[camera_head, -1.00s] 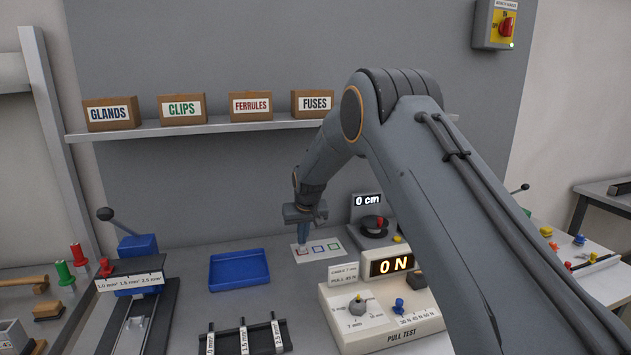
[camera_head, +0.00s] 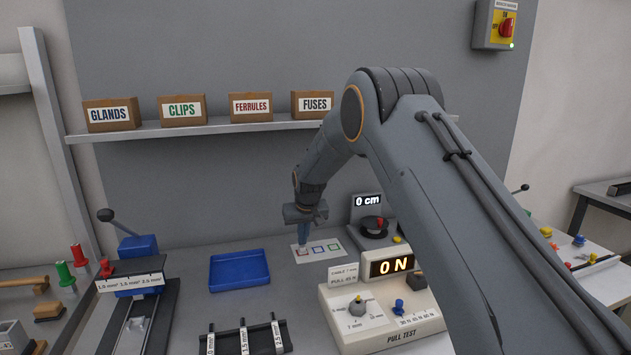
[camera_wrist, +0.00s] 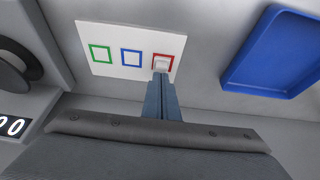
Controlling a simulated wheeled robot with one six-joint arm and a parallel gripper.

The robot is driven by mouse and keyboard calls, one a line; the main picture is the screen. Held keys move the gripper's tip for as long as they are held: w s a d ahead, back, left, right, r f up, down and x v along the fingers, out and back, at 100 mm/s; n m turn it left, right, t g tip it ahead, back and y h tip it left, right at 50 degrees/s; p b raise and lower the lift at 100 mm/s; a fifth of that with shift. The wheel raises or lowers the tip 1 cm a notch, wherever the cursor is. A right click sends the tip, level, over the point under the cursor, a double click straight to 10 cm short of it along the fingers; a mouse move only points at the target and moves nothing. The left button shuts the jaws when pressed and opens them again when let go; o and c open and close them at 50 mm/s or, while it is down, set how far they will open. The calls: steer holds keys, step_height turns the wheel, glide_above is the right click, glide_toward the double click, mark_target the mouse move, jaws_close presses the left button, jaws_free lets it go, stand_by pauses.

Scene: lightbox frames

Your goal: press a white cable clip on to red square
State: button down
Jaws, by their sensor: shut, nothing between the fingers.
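A white card (camera_wrist: 116,57) lies on the bench and carries a green, a blue and a red square outline. In the wrist view the red square (camera_wrist: 172,57) is the one nearest the blue tray. A small white cable clip (camera_wrist: 160,66) shows at the red square, at the tips of my gripper (camera_wrist: 162,77); the fingers partly hide it. My gripper is shut with nothing between its fingers, pointing down at the clip. In the head view my gripper (camera_head: 303,243) stands over the left end of the card (camera_head: 334,254). I cannot tell whether the tips touch the clip.
An empty blue tray (camera_head: 240,284) lies to the left of the card. A pull tester (camera_head: 385,320) stands in front and to the right. A cable measuring device (camera_head: 367,238) reads 0 cm behind it. Labelled boxes (camera_head: 182,110) stand on the shelf above.

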step_height(320, 180, up, 7)
steer(key=p, duration=0.1)
steer(key=shift+w+f+p, duration=0.15)
steer(key=shift+f+p, duration=0.05)
steer(key=shift+p, duration=0.15)
stand_by(0.3)
